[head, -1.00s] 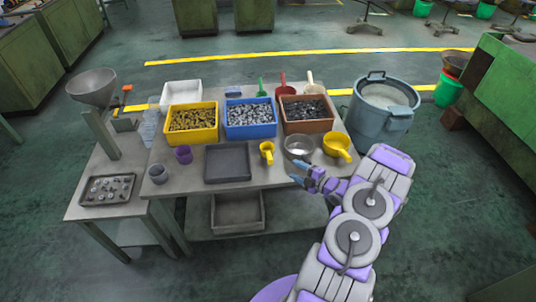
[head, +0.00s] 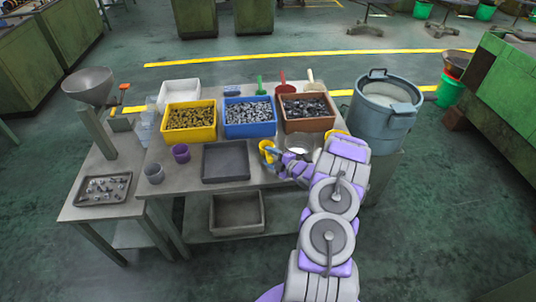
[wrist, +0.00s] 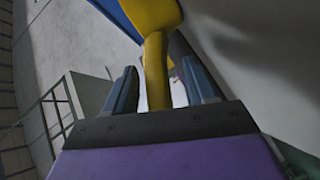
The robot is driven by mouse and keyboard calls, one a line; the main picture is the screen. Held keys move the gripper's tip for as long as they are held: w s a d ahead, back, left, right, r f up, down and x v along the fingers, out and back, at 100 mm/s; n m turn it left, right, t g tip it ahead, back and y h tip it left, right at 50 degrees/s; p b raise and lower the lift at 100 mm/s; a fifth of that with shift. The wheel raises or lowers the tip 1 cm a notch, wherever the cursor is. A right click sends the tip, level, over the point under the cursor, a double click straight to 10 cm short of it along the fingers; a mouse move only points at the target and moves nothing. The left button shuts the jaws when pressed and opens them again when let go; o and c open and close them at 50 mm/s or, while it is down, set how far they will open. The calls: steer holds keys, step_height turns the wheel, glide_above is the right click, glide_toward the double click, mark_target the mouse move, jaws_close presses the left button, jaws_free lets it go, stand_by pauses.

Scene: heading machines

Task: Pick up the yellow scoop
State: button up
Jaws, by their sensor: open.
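The small yellow scoop (head: 265,147) lies at the front of the table, right of a dark tray. My gripper (head: 273,155) is at it, partly covering it in the head view. In the wrist view the yellow scoop (wrist: 155,62) runs between the two fingers of my open gripper (wrist: 160,82), its wider part beyond the tips. A larger yellow scoop or pan (head: 338,132) is mostly hidden behind my arm.
A yellow bin (head: 189,137), a blue bin (head: 249,131) and a brown bin (head: 308,124) stand behind. A metal bowl (head: 292,142) is close on the right. The dark tray (head: 226,179) is left, with a purple cup (head: 180,150) beyond it. A barrel (head: 372,121) stands right.

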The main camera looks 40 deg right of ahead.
steer(key=shift+w+a+r, duration=0.15)
steer(key=shift+w+a, duration=0.15)
steer(key=shift+a, duration=0.05)
steer(key=shift+d, duration=0.3)
steer(key=c, duration=0.6)
steer(key=shift+a, duration=0.2)
jaws_close()
